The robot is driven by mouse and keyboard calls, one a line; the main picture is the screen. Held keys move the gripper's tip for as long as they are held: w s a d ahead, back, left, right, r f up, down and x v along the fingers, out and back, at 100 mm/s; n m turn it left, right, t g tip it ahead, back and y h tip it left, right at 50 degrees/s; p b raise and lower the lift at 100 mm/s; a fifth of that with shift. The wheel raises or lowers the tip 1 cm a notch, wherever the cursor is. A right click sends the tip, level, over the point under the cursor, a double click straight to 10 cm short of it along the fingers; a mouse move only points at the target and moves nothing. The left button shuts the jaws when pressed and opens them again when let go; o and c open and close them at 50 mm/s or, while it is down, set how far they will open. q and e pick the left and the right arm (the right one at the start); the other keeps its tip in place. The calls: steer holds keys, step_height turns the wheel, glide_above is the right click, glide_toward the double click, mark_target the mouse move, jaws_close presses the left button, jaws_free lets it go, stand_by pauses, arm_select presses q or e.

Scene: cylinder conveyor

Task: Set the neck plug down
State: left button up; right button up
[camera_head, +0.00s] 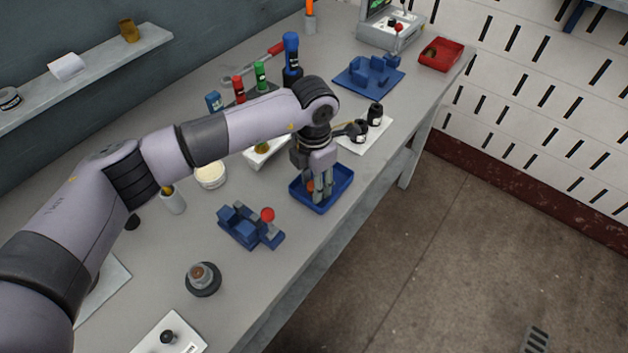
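My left gripper (321,190) points down into the blue tray (344,196) near the middle of the workbench. Its fingers are close together, with their tips low inside the tray. A small orange-brown piece (310,185) shows beside the fingers. It may be the neck plug, but I cannot tell whether it is gripped or lies in the tray. My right gripper is not in view.
A red bin (440,54) is at the far end. Bare bench lies around a round dark stand (204,287).

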arm_select(q)
steer(key=shift+r+p, duration=0.3)
step_height(320, 180, up, 12)
steer(key=b, duration=0.4)
steer(key=shift+f, duration=0.15)
